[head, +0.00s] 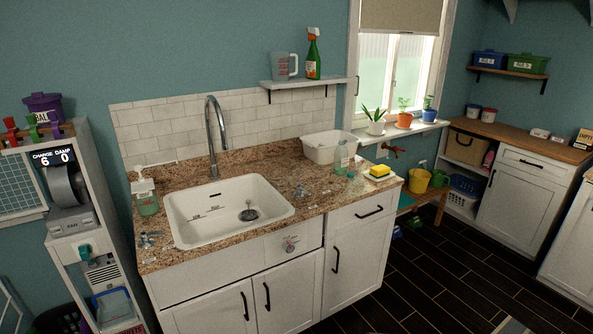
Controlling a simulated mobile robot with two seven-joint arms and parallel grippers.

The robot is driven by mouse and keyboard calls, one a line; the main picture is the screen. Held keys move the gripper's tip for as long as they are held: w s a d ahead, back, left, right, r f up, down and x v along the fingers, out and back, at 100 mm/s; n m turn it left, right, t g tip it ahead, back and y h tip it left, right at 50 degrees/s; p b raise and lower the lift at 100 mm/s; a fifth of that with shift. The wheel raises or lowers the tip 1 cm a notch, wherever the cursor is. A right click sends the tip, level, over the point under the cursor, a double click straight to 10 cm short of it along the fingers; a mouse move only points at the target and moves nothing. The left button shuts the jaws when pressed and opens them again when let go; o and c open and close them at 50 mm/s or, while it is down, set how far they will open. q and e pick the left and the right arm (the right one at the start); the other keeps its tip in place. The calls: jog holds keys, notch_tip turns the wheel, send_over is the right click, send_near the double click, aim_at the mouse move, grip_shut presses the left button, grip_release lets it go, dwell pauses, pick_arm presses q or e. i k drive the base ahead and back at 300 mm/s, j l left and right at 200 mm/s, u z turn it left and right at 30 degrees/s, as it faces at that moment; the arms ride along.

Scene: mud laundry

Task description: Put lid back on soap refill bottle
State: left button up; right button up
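A clear greenish bottle (342,157) stands upright on the granite counter, right of the sink and in front of a white basin. It may be the soap refill bottle; I cannot read a label or tell whether its top is open. A tiny greenish object (351,174) lies at its base, too small to identify as a lid. A pump dispenser (147,203) with green liquid and a white pump head stands at the counter's left end. Neither of my grippers is in view.
A white basin (319,148) and a yellow sponge (379,170) are at the right. Small metallic items (301,191) lie near the sink. A shelf (300,83) hangs above. Dark floor at right is mostly clear.

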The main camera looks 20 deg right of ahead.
aim_at(341, 158)
jog(key=i+l+u, duration=0.15)
jog(key=l+u, duration=0.2)
jog(key=l, duration=0.15)
jog(key=l+u, duration=0.35)
jog(key=l, duration=0.15)
jog(key=l+u, duration=0.35)
jog(key=l, duration=1.85)
jog(key=k+l+u, duration=0.1)
jog(key=l, duration=0.95)
